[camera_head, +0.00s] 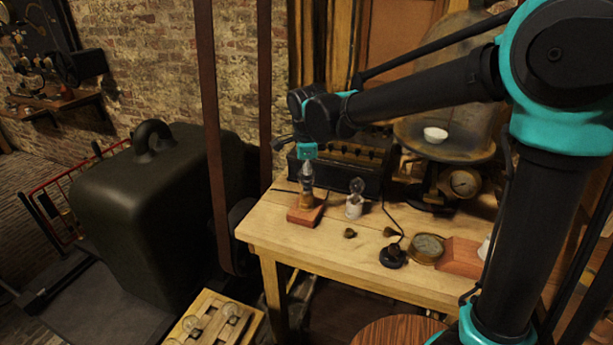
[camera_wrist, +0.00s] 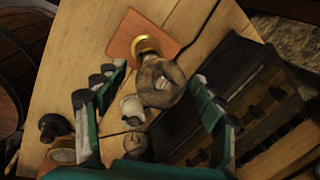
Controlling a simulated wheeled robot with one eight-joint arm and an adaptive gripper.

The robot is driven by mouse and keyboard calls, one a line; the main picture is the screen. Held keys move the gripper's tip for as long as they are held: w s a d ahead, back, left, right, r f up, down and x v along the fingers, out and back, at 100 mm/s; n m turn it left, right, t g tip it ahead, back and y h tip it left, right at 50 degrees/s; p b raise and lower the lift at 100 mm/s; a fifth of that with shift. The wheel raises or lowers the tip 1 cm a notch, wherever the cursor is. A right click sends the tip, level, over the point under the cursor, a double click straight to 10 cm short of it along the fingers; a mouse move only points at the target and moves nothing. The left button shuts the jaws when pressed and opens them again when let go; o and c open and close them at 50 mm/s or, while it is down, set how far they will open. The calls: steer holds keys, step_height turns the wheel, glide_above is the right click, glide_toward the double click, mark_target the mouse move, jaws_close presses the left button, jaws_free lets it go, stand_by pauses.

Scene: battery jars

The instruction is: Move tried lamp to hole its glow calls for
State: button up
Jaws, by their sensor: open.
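A clear glass lamp (camera_head: 307,184) stands upright in a brass socket (camera_wrist: 148,46) on a small red-brown wooden base (camera_head: 304,215) near the table's left end. My gripper (camera_head: 307,160) is right above this lamp, pointing down. In the wrist view the gripper (camera_wrist: 158,76) is open, with the lamp's round bulb (camera_wrist: 160,84) between its two green fingers; I cannot tell whether they touch it. I see no clear glow in the glass. A rack (camera_head: 207,325) with several round glass bulbs in it shows low at the bottom left; its holes are hard to make out.
A white holder (camera_head: 354,208) with a glass bulb stands just right of the base. A dark box (camera_head: 345,168) is behind. A black switch (camera_head: 392,256), a brass gauge (camera_head: 428,247) and small brass pieces are at the right. A large dark case (camera_head: 155,215) stands left of the table.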

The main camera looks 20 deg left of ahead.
steer(key=c, duration=1.4)
steer(key=n+y, duration=0.1)
steer(key=n, duration=0.3)
steer(key=shift+n+g, duration=0.3)
steer(key=shift+n, duration=0.9)
steer(key=n, duration=0.2)
steer(key=shift+n+g+y, duration=0.3)
steer(key=shift+n+g, duration=0.1)
steer(key=n, duration=0.3)
steer(key=shift+n+g, duration=0.3)
